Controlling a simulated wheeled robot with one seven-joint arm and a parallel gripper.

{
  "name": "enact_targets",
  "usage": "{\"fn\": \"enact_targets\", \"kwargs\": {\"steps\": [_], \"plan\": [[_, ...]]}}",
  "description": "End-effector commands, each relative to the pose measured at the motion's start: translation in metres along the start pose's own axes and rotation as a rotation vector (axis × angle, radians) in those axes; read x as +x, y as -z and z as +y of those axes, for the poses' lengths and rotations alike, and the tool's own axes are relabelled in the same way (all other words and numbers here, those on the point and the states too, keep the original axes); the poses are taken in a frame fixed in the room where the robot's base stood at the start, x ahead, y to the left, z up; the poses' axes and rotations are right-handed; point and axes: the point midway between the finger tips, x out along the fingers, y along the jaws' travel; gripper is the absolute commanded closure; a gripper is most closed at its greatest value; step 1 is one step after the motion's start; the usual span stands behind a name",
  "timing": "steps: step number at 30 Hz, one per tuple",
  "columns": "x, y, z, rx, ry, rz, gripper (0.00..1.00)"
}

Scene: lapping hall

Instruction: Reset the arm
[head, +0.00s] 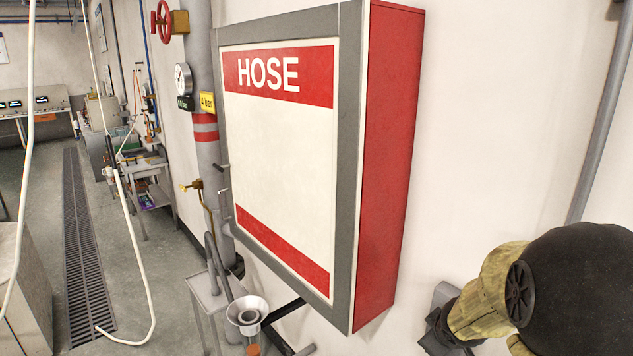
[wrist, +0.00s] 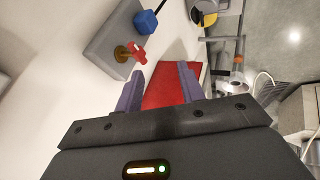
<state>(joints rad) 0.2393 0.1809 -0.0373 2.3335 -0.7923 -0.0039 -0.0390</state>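My gripper (wrist: 161,77) shows in the wrist view with its two grey-purple fingers spread apart. Nothing is seen held between them. A red surface (wrist: 165,90) shows beyond and between the fingers; it looks like part of the hose cabinet, and the gap to it is hard to judge. In the head view I cannot make out the gripper's fingers. A dark rounded form and khaki-coloured parts at the lower right look like my arm.
The hose cabinet (head: 280,165) juts from the wall, its red side (head: 392,150) facing my arm. A grey wall plate (wrist: 108,45) carries a red-handled valve (wrist: 132,51) and blue block (wrist: 146,22). A pale hose (head: 130,240) hangs left. Floor shows around the drain grate (head: 83,250).

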Motion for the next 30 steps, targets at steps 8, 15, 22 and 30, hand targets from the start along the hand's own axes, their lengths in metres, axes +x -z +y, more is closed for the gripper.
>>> {"fn": "enact_targets", "kwargs": {"steps": [8, 15, 22, 30], "plan": [[-0.016, -0.032, -0.102, 0.331, 0.132, -0.164, 0.61], [-0.038, -0.056, -0.173, 0.541, 0.255, -0.298, 0.61], [-0.043, -0.059, -0.181, 0.572, 0.274, -0.320, 0.61], [-0.042, -0.059, -0.181, 0.571, 0.273, -0.318, 0.61]]}}
